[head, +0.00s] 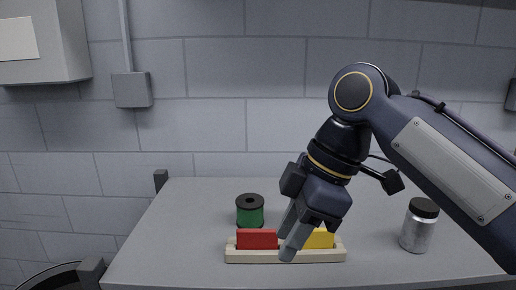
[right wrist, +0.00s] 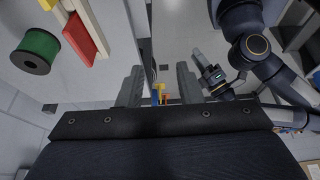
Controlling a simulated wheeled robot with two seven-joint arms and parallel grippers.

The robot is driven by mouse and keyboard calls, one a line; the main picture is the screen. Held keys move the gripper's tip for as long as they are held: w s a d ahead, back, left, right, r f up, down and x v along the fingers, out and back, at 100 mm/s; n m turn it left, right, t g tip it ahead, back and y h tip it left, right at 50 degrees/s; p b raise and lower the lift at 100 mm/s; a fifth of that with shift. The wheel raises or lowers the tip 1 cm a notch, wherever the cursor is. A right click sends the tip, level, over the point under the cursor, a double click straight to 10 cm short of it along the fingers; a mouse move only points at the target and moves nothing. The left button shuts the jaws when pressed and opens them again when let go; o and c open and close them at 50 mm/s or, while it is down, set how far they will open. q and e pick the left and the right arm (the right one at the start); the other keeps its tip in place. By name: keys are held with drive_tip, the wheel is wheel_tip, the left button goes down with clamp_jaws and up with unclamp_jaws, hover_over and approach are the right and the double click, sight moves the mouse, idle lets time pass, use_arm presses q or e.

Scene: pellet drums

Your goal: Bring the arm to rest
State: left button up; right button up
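My right arm comes in from the right of the head view, and my right gripper (head: 289,236) points down in front of the pale rack. In the right wrist view its two fingers (right wrist: 159,85) stand apart with nothing held between them. Whether the fingers touch the rack is hard to tell from the head view; the wrist view shows the rack off to the upper left, clear of them. Another arm of mine shows at the right of the wrist view, with what looks like my left gripper (right wrist: 211,74); its finger opening is unclear. The head view does not show it.
On the grey table (head: 180,235), a pale rack (head: 285,256) holds a red block (head: 257,239) and a yellow block (head: 320,239). A green spool (head: 250,214) stands behind it. A black-lidded jar (head: 419,229) stands right, below my forearm. The table's left part is clear.

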drive_tip(key=s+d+f+m+t, duration=0.2)
drive_tip(key=s+d+f+m, duration=0.2)
drive_tip(key=f, duration=0.4)
drive_tip(key=s+d+f+m+t, duration=0.2)
drive_tip(key=s+d+f+m, duration=0.2)
drive_tip(key=f+m, duration=0.5)
drive_tip(key=s+d+f+m+t, duration=0.1)
drive_tip(key=s+d+f+m, duration=0.3)
drive_tip(key=d+f+m, duration=0.2)
wheel_tip(320, 180, down, 2)
drive_tip(key=shift+s+d+f+m+t+h, duration=0.15)
drive_tip(key=shift+d+f+m+t+h, duration=0.2)
drive_tip(key=shift+d, duration=0.7)
drive_tip(key=shift+r, duration=0.1)
